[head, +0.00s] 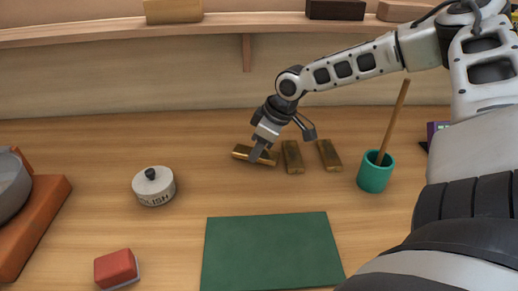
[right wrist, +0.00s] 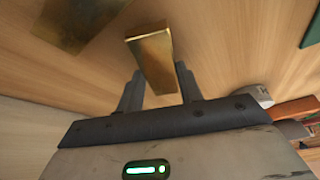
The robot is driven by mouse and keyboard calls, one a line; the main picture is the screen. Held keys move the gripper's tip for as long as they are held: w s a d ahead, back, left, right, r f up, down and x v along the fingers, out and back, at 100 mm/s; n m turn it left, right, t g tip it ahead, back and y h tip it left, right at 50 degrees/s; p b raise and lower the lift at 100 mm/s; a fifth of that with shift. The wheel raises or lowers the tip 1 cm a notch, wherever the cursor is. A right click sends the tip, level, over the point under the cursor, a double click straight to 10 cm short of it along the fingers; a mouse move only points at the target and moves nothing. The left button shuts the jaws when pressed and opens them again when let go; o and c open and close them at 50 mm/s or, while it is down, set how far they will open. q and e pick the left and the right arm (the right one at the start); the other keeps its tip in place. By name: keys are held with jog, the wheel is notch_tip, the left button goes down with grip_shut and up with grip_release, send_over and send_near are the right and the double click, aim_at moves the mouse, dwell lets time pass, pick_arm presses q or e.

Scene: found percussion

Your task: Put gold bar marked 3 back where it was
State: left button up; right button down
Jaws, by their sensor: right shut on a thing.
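Three gold bars lie at the back middle of the table in the head view. My right gripper (head: 262,148) reaches down over the left gold bar (head: 241,153) and is shut on it. This bar lies crosswise, at or close to the table top; I cannot tell if it touches. In the right wrist view the held bar (right wrist: 153,55) sits between the two fingers (right wrist: 160,88). The middle gold bar (head: 292,157) and right gold bar (head: 329,155) lie just to its right. No number is readable on any bar. My left gripper is not in view.
A teal cup (head: 374,175) with a wooden stick stands right of the bars. A green mat (head: 270,250), a white lidded polish tin (head: 153,187) and a red block (head: 116,268) lie nearer. A wooden shelf (head: 230,28) runs along the back. The table left of the bars is clear.

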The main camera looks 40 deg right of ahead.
aim_at(270, 156)
jog(key=shift+w+f, duration=0.1)
jog(key=shift+f, duration=0.25)
jog(key=shift+f, duration=0.1)
jog(key=c, duration=0.9)
grip_release()
jog(key=shift+r, duration=0.2)
jog(key=p+v, duration=0.1)
jog(key=v, duration=0.6)
jog(key=shift+s, duration=0.2)
jog(key=shift+r, duration=0.1)
